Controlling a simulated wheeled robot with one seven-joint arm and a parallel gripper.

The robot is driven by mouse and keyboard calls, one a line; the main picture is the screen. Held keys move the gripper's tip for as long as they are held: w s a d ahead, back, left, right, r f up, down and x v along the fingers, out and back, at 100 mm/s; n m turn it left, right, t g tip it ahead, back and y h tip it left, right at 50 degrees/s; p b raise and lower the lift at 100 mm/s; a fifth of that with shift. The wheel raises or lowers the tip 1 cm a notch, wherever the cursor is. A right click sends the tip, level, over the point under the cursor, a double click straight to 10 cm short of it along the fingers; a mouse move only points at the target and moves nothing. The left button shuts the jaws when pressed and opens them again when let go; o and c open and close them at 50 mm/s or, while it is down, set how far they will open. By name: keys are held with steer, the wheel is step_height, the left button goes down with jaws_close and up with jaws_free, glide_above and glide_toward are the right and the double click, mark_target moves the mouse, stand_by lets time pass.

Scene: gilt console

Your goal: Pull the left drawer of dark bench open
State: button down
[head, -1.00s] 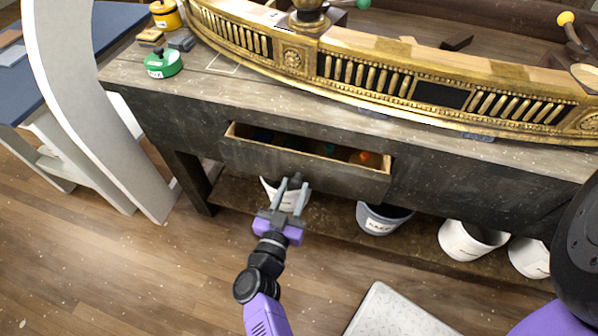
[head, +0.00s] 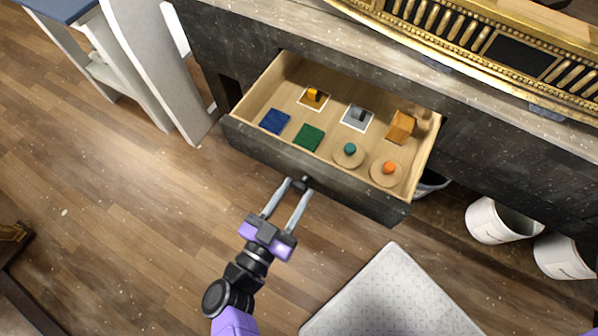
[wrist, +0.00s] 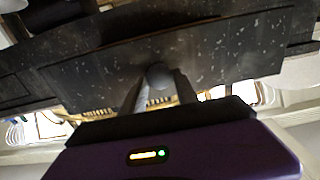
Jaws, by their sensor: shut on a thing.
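The left drawer (head: 335,176) of the dark bench (head: 290,37) stands far out, with its pale wooden inside showing. A dark round knob (head: 303,184) sits on its front. My gripper (head: 297,188) is shut on the knob, with one finger on each side of it. In the wrist view the knob (wrist: 159,75) shows between the fingers, against the dark speckled drawer front (wrist: 215,48).
The drawer holds a blue square (head: 274,121), a green square (head: 308,138), an orange block (head: 401,127) and several other small items. White buckets (head: 497,221) stand at right. A pale mat (head: 390,295) lies on the wooden floor.

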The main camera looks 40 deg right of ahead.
stand_by(0.3)
steer(key=c, duration=1)
jaws_free()
steer(key=shift+o, duration=0.2)
steer(key=b+v, duration=0.1)
steer(key=v, duration=0.7)
